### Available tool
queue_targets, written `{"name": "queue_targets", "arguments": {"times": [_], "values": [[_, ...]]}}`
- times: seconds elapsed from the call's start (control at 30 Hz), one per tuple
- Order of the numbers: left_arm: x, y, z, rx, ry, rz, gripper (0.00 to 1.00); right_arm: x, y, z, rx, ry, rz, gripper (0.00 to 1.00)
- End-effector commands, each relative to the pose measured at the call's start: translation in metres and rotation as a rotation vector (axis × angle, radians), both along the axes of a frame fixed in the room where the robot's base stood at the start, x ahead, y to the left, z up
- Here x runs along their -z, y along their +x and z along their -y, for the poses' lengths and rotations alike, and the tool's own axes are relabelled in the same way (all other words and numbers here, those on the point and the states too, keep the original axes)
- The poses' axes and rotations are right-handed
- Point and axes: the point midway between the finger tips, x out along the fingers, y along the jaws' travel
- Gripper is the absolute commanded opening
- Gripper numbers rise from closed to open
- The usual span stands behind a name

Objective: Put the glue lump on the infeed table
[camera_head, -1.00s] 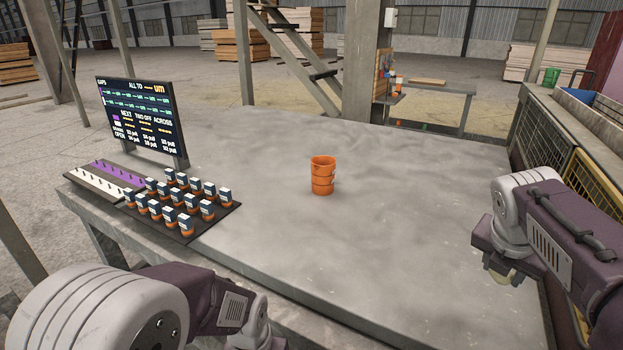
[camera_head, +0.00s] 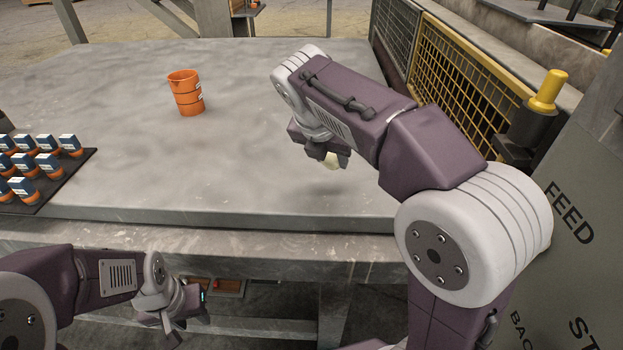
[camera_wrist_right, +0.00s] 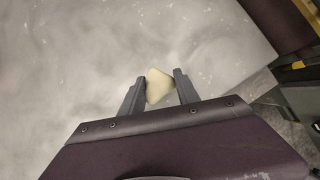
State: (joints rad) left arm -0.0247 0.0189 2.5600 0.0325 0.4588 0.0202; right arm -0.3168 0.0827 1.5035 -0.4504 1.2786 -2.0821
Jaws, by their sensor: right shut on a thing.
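The glue lump is a small pale cream piece (camera_wrist_right: 159,86) held between the two fingers of my right gripper (camera_wrist_right: 160,92) in the right wrist view. I cannot tell whether this table is the infeed table. A small gap seems to separate the lump from the tabletop. My left gripper (camera_head: 180,312) hangs low at the table's front edge; its fingers are too unclear to tell open from shut.
An orange ribbed cup (camera_head: 185,93) stands on the table. A dark tray (camera_head: 75,165) of blue-and-orange blocks lies at the left. A yellow mesh guard (camera_head: 460,105) and a grey panel marked FEED (camera_head: 580,230) are on the right. The table's middle is clear.

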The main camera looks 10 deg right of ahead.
Motion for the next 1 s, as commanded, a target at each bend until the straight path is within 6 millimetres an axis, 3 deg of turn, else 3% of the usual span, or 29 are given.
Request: {"name": "queue_targets", "arguments": {"times": [0.03, 0.2, 0.37, 0.57, 0.9, 0.93, 1.0], "values": [[0.008, 0.0, 0.0, 0.0, 0.0, 0.0, 0.36, 0.011, 0.002, -0.012, -0.005, -0.001, -0.001, 0.0], [0.01, 0.0, 0.0, 0.0, 0.0, 0.0, 0.36, 0.018, 0.006, -0.029, 0.0, -0.001, 0.0, 0.0], [0.013, 0.0, 0.0, 0.0, 0.0, 0.0, 0.36, 0.022, 0.006, -0.029, 0.001, -0.001, 0.001, 0.0], [0.04, 0.0, 0.0, 0.0, 0.0, 0.0, 0.36, 0.059, 0.006, -0.029, 0.001, 0.0, 0.0, 0.0], [0.037, 0.0, 0.0, 0.0, 0.0, 0.0, 0.36, 0.06, 0.006, -0.029, 0.001, 0.0, 0.0, 0.0], [0.037, 0.0, 0.0, 0.0, 0.0, 0.0, 0.36, 0.06, 0.006, -0.029, 0.001, 0.0, 0.0, 0.43], [0.037, 0.0, 0.0, 0.0, 0.0, 0.0, 0.36, 0.06, 0.006, -0.029, 0.001, 0.0, 0.0, 0.6]]}}
